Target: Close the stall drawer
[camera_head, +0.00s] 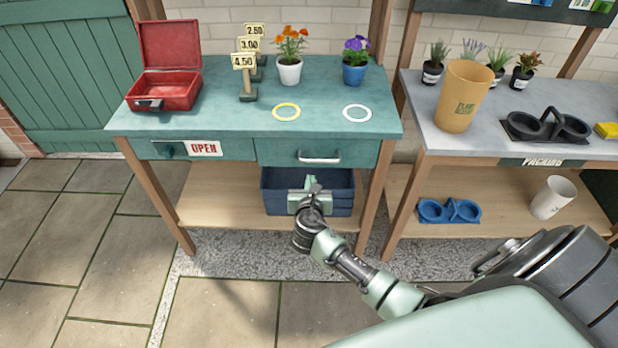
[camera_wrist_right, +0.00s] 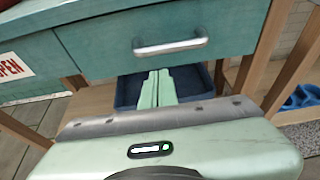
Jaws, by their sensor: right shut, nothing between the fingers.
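The stall drawer (camera_head: 275,151) is the teal front in the right half of the stall, with a silver bar handle (camera_head: 319,157). No drawer inside shows; its front looks almost flush, perhaps slightly proud of the panel beside it. In the wrist view the drawer front (camera_wrist_right: 110,45) and its handle (camera_wrist_right: 170,46) fill the upper middle. My right gripper (camera_head: 313,184) is shut and empty, below the handle and in front of the lower shelf. Its fingers (camera_wrist_right: 157,78) point toward the area under the drawer, apart from the handle in the picture. My left gripper is not in view.
A blue crate (camera_head: 335,210) stands on the lower shelf (camera_head: 225,200) behind my right gripper. The counter (camera_head: 205,115) holds a red cash box (camera_head: 168,90), price signs, two flowerpots and two rings. A grey packing bench (camera_head: 440,135) stands to the right.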

